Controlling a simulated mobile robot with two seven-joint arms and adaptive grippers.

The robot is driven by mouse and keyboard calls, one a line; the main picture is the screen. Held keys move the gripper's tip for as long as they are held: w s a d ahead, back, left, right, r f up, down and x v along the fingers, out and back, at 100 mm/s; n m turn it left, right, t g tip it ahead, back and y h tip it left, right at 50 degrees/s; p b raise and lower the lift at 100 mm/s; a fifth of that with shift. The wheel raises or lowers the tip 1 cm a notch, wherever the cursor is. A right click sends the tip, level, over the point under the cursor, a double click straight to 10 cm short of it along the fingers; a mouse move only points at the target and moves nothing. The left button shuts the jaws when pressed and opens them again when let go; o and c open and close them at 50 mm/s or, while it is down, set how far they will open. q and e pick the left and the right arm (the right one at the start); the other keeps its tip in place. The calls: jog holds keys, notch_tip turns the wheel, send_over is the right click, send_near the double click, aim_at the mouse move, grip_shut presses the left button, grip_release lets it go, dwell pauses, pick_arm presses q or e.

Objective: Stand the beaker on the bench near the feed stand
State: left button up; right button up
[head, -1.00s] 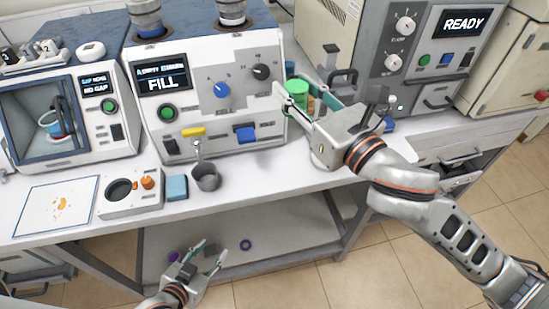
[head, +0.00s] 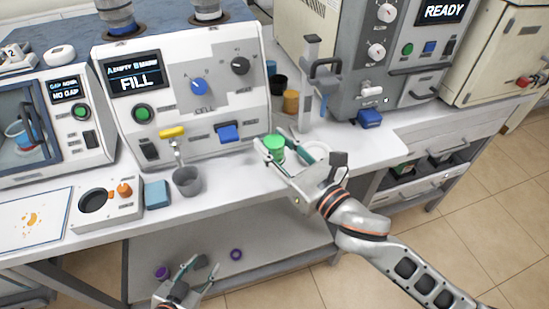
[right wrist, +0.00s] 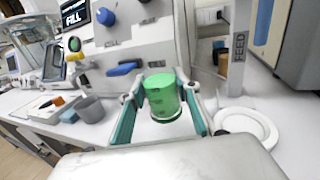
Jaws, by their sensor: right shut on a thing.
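The green, see-through beaker (head: 275,147) is between the fingers of my right gripper (head: 283,156), at the front of the bench (head: 232,182). In the right wrist view the beaker (right wrist: 162,97) is upright, with my right gripper (right wrist: 160,112) shut on it. I cannot tell whether its base touches the bench. The grey feed stand (head: 310,85) rises behind and to the right of it; its FEED label shows in the right wrist view (right wrist: 239,48). My left gripper (head: 192,275) is open and empty, low in front of the bench.
A white round dish (head: 320,151) lies right of the beaker. A grey cup (head: 187,181) stands under the FILL machine's (head: 190,90) spout. An orange jar (head: 291,102) and a dark cup stand behind, by the feed stand. Some bench in front of the FILL machine is clear.

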aim_at(281, 163)
pick_arm(q)
jog(key=shift+s+f+b, duration=0.2)
jog(key=shift+f+b, duration=0.3)
jog(key=shift+f, duration=0.4)
pick_arm(e)
notch_tip(281, 163, down, 4)
jog(key=shift+f, duration=0.1)
jog(key=o, duration=1.2)
jog(key=shift+f, duration=0.1)
pick_arm(q)
jog(key=shift+w+r, duration=0.1)
pick_arm(e)
jog(key=shift+s+d, duration=0.15)
pick_arm(q)
jog(key=shift+s+f+b, duration=0.2)
jog(key=shift+f+b, duration=0.25)
jog(key=shift+f, duration=0.2)
pick_arm(e)
jog(key=v, duration=1.1)
jog(key=shift+s+d, duration=0.15)
jog(key=shift+s, duration=0.15)
